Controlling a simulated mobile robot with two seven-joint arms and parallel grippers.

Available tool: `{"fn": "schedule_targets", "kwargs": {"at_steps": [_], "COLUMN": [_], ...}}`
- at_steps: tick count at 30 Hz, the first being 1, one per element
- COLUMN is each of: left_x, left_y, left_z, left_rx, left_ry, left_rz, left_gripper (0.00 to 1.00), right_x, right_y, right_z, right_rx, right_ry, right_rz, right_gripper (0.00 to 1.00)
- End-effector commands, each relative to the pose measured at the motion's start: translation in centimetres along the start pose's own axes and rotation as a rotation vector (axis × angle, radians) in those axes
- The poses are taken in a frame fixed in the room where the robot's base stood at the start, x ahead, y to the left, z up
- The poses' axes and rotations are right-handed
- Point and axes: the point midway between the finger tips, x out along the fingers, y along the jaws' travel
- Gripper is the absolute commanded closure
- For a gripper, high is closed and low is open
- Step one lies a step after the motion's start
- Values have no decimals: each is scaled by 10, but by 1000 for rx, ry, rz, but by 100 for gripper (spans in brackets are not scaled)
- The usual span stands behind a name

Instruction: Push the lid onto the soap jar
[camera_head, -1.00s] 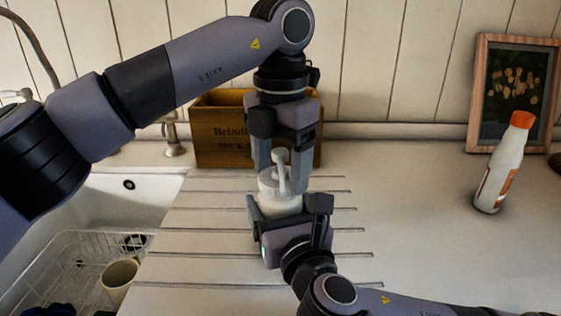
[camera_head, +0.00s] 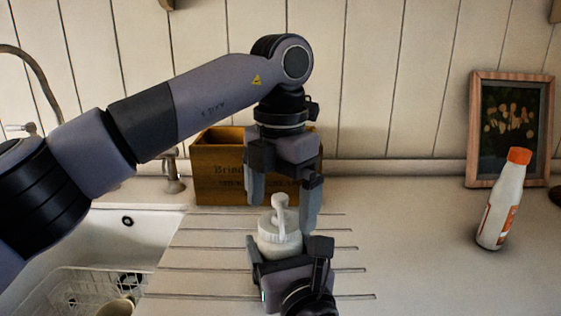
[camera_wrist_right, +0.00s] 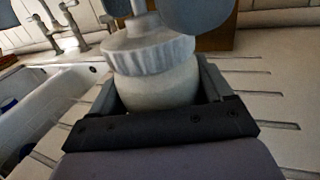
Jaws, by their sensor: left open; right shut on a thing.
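The soap jar (camera_head: 277,252) is a pale, round jar, upright over the ribbed drainboard; its lower part is hidden by my right gripper. The white lid (camera_head: 279,232), with a ribbed collar and a pump spout, sits on the jar's top. The right wrist view shows the collar (camera_wrist_right: 152,55) meeting the jar body (camera_wrist_right: 160,88); I cannot tell whether it is fully seated. My right gripper (camera_head: 287,250) is shut on the jar from the front. My left gripper (camera_head: 282,212) points down, open, its fingers on either side of the spout and apart from it.
A wooden crate (camera_head: 218,178) stands close behind. The sink (camera_head: 120,235) with a wire rack and a mug (camera_head: 115,307) is at the left. A white bottle with an orange cap (camera_head: 499,210) and a framed picture (camera_head: 510,130) stand at the right. The counter between is clear.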

Motion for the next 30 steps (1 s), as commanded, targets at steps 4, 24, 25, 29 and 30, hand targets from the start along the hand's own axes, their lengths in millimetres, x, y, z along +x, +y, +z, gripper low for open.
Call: {"fn": "schedule_targets", "kwargs": {"at_steps": [4,24,25,29,30], "left_x": [-31,-100,-100,-101,-101], "left_y": [-1,-1,-1,0,0], "left_z": [1,0,0,0,0], "left_rx": [0,1,2,2,2], "left_ry": [-4,-2,-2,-3,-3], "left_rz": [1,0,-1,-1,-1], "left_gripper": [2,2,2,2,2], "right_x": [0,0,0,0,0], "right_y": [1,1,1,1,1], "right_z": [-3,-3,-3,-3,-3], "right_rx": [2,2,2,2,2], "right_ry": [7,8,8,8,8], "right_rz": [2,2,2,2,2], "right_gripper": [75,75,75,75,75]}}
